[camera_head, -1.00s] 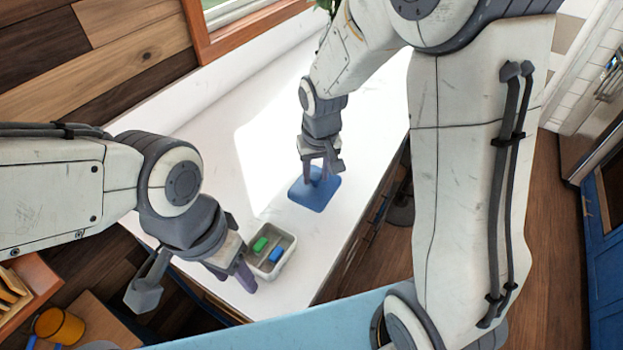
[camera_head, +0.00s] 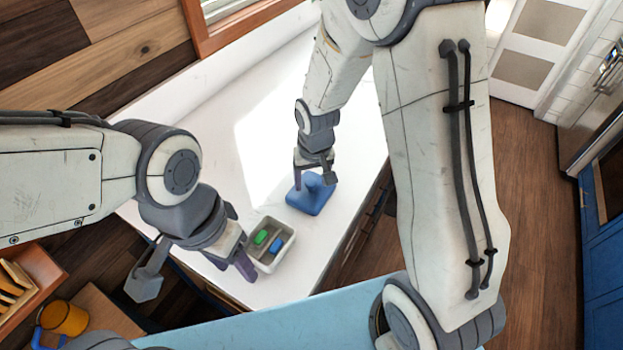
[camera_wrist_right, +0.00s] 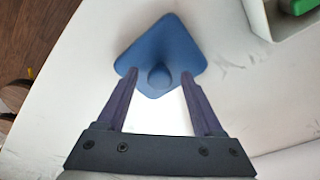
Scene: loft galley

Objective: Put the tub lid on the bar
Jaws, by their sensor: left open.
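The blue tub lid (camera_head: 306,202) lies on the white counter (camera_head: 205,180), with its round knob upward. It also shows in the right wrist view (camera_wrist_right: 160,42). My right gripper (camera_head: 313,181) is over the lid. In the right wrist view its fingers (camera_wrist_right: 159,76) stand apart on either side of the knob, with gaps showing, so it is open. My left gripper (camera_head: 197,277) is open and empty at the counter's near left, beside the pale open tub (camera_head: 284,252).
The tub holds a green block (camera_head: 261,237) and a blue block (camera_head: 276,245). A corner of the tub shows in the right wrist view (camera_wrist_right: 258,22). The counter behind the lid is clear.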

